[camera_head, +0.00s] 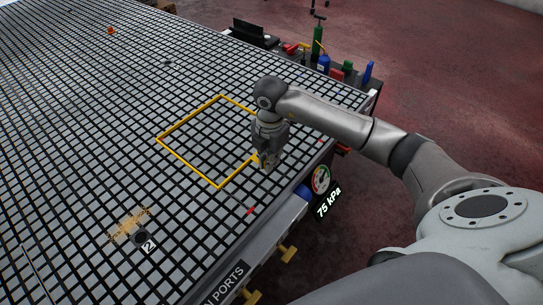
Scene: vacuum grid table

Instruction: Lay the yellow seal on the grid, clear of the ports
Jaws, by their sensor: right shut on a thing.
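The yellow seal (187,163) is a thin square frame, flat and level over the grid table (60,150) near its right edge. My right gripper (266,163) points down at the seal's right corner and is shut on it. The gripper hides part of that corner. I cannot tell whether the seal touches the grid or hangs just above it. A dark round port (142,236) with a "2" label shows at the lower left, apart from the seal. My left gripper is out of view.
Tan debris (129,224) lies beside the port. A small red piece (250,211) lies near the table's front edge. A gauge (321,179) reading 75 kPa hangs at that edge. Bottles and tools (323,64) stand beyond the right edge. A small orange cone (110,30) stands far back.

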